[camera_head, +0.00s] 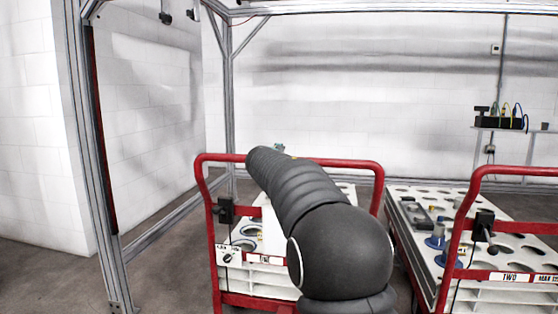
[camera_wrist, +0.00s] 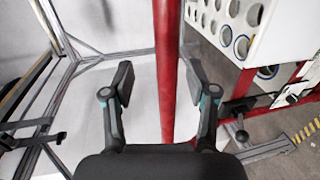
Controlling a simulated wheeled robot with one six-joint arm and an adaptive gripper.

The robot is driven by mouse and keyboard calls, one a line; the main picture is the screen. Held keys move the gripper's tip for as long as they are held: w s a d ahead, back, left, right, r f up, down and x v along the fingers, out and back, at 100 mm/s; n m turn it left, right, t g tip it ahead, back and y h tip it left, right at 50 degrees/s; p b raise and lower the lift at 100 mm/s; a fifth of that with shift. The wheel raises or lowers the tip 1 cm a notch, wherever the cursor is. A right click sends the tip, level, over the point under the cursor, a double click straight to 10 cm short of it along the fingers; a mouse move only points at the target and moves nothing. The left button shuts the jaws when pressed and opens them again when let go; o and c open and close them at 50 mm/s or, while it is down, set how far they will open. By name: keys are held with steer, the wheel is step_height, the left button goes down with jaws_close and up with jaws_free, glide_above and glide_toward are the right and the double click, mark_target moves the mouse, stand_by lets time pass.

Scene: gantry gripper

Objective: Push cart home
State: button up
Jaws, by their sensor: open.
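The left cart (camera_head: 262,280) has a white body with round holes and a red tubular push handle (camera_head: 345,164). My dark arm reaches over it and hides much of its middle. In the wrist view my gripper (camera_wrist: 160,78) is open, with one finger on each side of the red handle bar (camera_wrist: 167,40). Gaps show between the bar and both fingers. The cart's white perforated panel (camera_wrist: 262,48) is to the right there. In the head view the gripper is mostly hidden behind my arm, near the handle's top bar.
A second red and white cart (camera_head: 480,296), marked TWO, stands close on the right, with blue and grey parts on its top. A metal gantry frame (camera_head: 92,160) stands at left, its post near the floor's open area. A white wall closes the back.

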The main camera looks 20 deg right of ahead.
steer(key=shift+v, duration=1.1)
